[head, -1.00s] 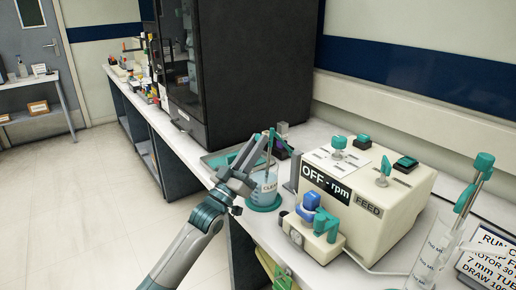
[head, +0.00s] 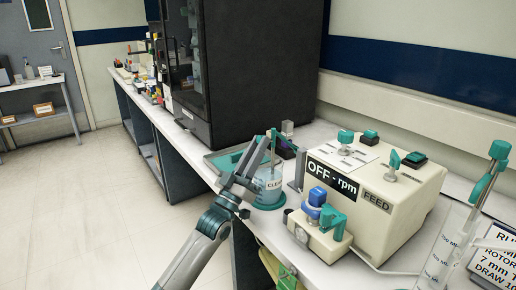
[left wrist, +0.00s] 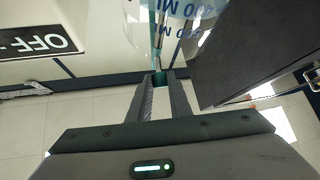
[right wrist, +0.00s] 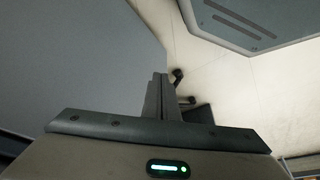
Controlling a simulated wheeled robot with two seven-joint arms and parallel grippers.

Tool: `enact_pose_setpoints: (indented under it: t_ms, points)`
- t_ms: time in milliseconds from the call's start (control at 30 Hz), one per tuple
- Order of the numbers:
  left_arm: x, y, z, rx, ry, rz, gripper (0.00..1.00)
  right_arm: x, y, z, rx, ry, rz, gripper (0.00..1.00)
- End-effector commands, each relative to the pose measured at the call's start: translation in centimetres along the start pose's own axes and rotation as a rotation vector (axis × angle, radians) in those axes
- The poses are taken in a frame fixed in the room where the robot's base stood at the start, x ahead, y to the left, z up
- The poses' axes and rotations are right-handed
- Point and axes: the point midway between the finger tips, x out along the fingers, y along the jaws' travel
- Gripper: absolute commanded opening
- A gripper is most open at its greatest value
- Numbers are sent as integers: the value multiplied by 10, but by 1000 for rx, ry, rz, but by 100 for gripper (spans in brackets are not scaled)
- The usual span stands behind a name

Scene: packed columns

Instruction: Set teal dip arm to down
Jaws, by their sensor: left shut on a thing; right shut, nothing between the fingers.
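The teal dip arm (head: 281,145) stands above the clear beaker (head: 271,187), beside a grey post (head: 287,128). The beaker holds bluish liquid, bears a "CLEA…" label and sits on a teal round base. My left gripper (head: 261,145) reaches over the beaker's left side. In the left wrist view its fingertips (left wrist: 158,80) are shut on a small teal part, which looks like part of the dip arm. The beaker (left wrist: 180,8) shows just beyond them. My right gripper (right wrist: 160,78) is shut and empty in the right wrist view, away from the dip arm.
A cream pump box (head: 380,215) with "OFF - rpm" and "FEED" labels and teal switches stands right of the beaker. A dark cabinet (head: 260,60) is behind. A clear cylinder (head: 445,245) and a sign (head: 497,255) are at the right. The floor at left is clear.

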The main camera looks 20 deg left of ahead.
Motion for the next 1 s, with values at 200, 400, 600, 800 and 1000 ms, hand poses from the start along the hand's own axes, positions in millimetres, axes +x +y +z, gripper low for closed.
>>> enact_pose_setpoints:
  t_ms: [200, 400, 600, 800, 1000]
  points:
    - [-1, 0, 2, -2, -2, -1, 22, 0, 0, 0, 0, 0, 0, 0]
    - [-1, 0, 2, -1, -2, -1, 37, 0, 0, 0, 0, 0, 0, 0]
    - [-2, 0, 1, -1, -2, -1, 37, 0, 0, 0, 0, 0, 0, 0]
    - [-12, -1, 2, -1, -3, -1, 37, 2, 0, -1, 0, 5, -1, 0]
    - [-39, -1, 3, -1, -5, -3, 37, 4, -2, -4, 0, 26, -6, 0]
